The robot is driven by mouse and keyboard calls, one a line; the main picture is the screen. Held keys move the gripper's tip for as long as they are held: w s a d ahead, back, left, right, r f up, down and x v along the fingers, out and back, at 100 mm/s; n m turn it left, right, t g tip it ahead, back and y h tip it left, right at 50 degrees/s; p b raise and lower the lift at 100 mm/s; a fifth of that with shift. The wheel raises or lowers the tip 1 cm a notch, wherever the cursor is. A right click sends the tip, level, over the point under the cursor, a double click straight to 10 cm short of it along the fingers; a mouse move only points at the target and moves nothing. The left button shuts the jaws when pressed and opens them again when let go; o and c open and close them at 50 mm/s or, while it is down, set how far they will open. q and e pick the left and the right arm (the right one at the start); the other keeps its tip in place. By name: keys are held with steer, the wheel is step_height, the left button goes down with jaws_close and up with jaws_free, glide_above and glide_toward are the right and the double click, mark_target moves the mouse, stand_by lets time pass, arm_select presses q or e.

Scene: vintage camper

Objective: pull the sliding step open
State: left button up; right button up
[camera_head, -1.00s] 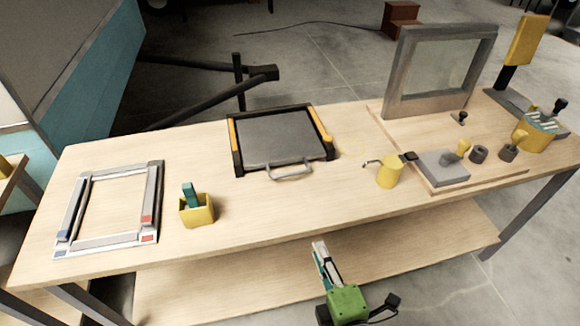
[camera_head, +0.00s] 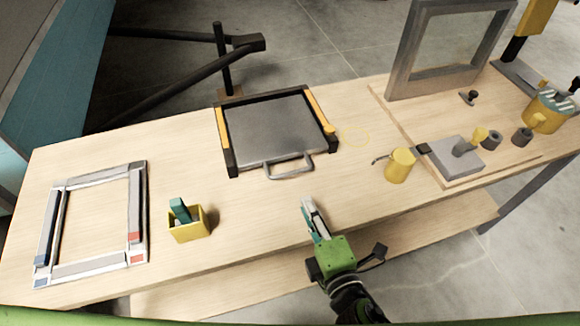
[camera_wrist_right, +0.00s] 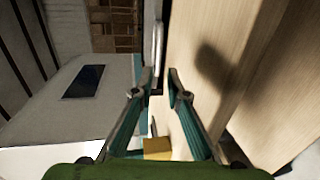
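The sliding step (camera_head: 268,130) is a dark grey panel in a black frame with yellow side rails, on the wooden workbench. Its grey bar handle (camera_head: 290,167) is on the front edge, facing me. My right gripper (camera_head: 310,203) is in front of the handle and slightly right of it, apart from it, near the bench's front edge. My left gripper is not in view.
A yellow box (camera_head: 187,229) with a teal item stands left of my right gripper. A yellow mug (camera_head: 399,165) stands to the right, beside a board (camera_head: 432,171) with grey parts. A flat grey frame (camera_head: 139,205) lies at the left. Bench space before the handle is clear.

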mark_target(292, 172)
steer(key=p+x, duration=0.2)
steer(key=x, duration=1)
steer(key=shift+w+a+f, duration=0.1)
steer(key=shift+w+a, duration=0.1)
steer(key=shift+w, duration=0.3)
jaws_close()
steer(key=shift+s, duration=0.1)
